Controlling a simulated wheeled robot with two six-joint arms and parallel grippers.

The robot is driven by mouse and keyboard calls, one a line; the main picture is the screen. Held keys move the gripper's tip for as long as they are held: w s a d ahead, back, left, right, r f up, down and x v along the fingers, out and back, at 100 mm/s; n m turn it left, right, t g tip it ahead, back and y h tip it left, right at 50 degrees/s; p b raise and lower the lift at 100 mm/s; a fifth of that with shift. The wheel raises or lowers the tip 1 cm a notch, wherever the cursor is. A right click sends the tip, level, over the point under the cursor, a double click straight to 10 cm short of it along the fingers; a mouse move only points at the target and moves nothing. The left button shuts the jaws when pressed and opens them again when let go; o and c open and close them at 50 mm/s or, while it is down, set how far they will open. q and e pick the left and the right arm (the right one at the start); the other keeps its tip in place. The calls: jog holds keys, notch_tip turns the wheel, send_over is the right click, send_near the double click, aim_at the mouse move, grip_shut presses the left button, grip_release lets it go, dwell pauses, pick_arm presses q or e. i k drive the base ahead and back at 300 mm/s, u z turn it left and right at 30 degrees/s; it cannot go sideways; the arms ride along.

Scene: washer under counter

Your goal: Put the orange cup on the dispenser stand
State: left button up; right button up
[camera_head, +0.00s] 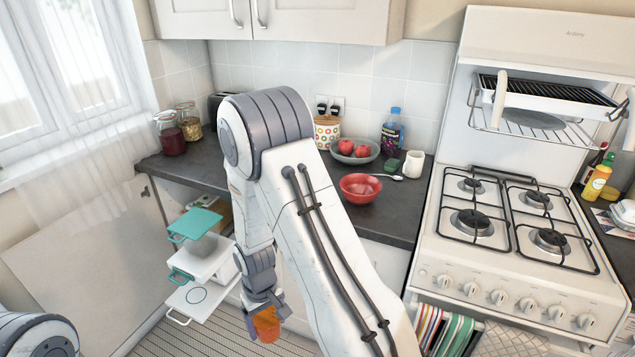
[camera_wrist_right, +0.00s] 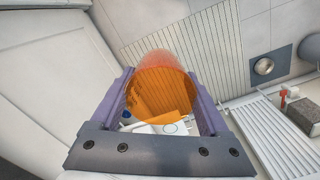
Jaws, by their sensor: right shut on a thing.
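The orange cup (camera_head: 267,325) is translucent and hangs low in front of the counter, left of my right arm. My right gripper (camera_head: 262,303) is shut on it. In the right wrist view the cup (camera_wrist_right: 160,85) sits between the two fingers (camera_wrist_right: 163,104), and a white surface with a circle shows through and below it. That circle lies on a low white plate (camera_head: 186,304), which looks like the dispenser stand, beneath a white and teal unit (camera_head: 207,262). The cup is apart from the plate, to its right. My left gripper is out of view; only part of that arm shows.
The dark counter (camera_head: 400,218) holds a red bowl (camera_head: 360,188), a fruit bowl (camera_head: 354,151), a white mug (camera_head: 413,164) and jars. A white stove (camera_head: 505,260) stands at right. A pale panel (camera_head: 85,260) stands at left. Ribbed floor (camera_head: 190,338) lies below.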

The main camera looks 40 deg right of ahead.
aim_at(200, 292)
jog(key=u, duration=0.85)
jog(key=i, duration=1.05)
jog(key=z, duration=1.75)
jog(key=i, duration=0.5)
jog(key=z, duration=0.05)
